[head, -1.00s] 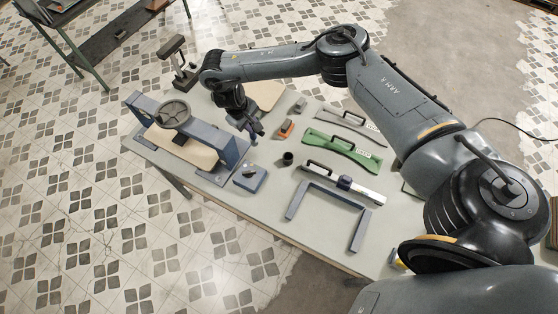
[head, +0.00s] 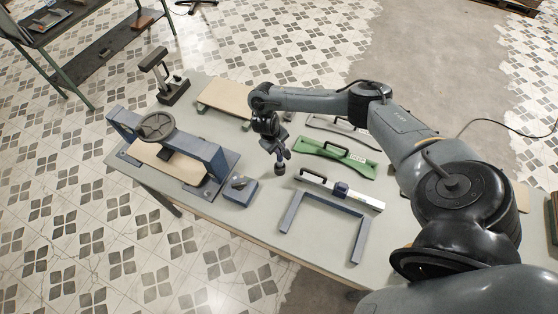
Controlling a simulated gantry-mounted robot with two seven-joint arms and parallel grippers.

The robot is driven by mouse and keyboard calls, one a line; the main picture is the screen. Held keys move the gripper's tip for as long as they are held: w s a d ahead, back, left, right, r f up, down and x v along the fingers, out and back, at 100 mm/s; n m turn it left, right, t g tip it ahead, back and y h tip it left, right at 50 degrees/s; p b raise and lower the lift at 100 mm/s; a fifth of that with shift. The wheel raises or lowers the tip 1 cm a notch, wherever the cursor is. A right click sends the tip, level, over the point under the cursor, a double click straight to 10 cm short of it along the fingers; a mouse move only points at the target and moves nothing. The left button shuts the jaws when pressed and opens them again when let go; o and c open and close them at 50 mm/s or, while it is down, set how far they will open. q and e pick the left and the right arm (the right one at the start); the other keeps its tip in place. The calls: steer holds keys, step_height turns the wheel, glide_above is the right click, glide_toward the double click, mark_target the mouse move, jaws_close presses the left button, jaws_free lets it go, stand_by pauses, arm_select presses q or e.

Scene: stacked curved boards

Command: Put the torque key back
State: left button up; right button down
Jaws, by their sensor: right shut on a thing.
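My left gripper is not in view.
A blue-grey press (head: 213,160) with a handwheel and a small blue box (head: 240,190) stand left of the cup. A U-shaped frame (head: 290,212), a white bar tool (head: 365,198) and a green board (head: 312,145) lie right on the table (head: 215,207).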

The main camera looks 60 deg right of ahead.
steer(key=shift+f, duration=2.55)
steer(key=c, duration=1.1)
jaws_free()
steer(key=shift+f, duration=0.1)
steer(key=shift+o, duration=0.2)
